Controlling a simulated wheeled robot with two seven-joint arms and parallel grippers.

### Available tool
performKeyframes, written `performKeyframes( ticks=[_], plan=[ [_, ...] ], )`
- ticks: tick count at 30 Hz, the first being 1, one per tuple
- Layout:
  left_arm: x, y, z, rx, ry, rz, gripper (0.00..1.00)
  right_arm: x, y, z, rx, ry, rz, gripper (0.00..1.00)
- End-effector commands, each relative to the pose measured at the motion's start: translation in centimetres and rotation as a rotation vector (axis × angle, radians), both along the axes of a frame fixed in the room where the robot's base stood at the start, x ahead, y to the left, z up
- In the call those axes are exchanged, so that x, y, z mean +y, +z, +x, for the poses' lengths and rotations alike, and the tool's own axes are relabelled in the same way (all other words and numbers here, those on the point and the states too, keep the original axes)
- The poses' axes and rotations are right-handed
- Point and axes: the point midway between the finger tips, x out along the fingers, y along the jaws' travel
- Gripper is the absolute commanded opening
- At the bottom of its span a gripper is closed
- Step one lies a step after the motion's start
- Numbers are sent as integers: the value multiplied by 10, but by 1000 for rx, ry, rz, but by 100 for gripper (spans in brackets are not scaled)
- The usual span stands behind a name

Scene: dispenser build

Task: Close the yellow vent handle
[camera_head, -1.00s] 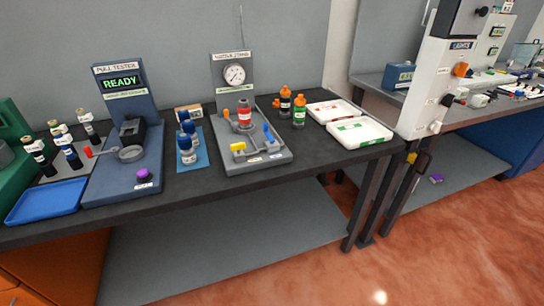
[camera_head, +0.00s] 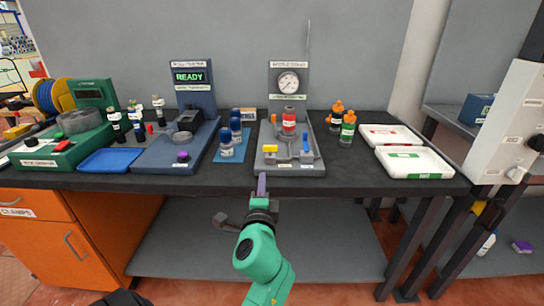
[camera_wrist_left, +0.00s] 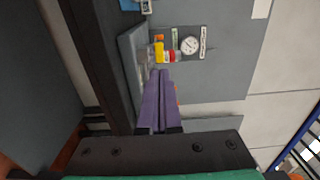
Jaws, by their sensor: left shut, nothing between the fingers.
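The yellow vent handle (camera_head: 270,148) sits at the front left of the grey vacuum-type stand (camera_head: 291,167), below its round gauge (camera_head: 289,82). A blue handle (camera_head: 305,144) stands to its right, and a red-banded bottle (camera_head: 289,122) stands behind. My left gripper (camera_head: 262,178) is shut and empty, just in front of the stand at the table's front edge, apart from the handle. In the left wrist view, which is turned sideways, the yellow handle (camera_wrist_left: 159,50) shows beyond the purple fingers (camera_wrist_left: 158,74). My right gripper is not in view.
Blue-capped bottles (camera_head: 235,128) stand left of the stand, orange-capped bottles (camera_head: 347,130) to its right. The pull tester (camera_head: 180,150) with a purple button is further left. White trays (camera_head: 414,163) lie at the right. The dark table edge (camera_head: 340,185) runs below the stand.

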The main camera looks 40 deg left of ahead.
Motion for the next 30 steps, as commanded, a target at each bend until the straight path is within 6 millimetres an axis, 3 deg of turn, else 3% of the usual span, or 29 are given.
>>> performKeyframes(
  ticks=[8, 21, 30],
  plan=[
    [16, 3, 23, -1, -3, 0, 0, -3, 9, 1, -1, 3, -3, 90],
    [73, 1, 98, 0, -2, -2, 0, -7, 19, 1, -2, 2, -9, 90],
    [85, -1, 113, 0, -3, -4, 0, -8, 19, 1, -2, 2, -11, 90]
  ],
)
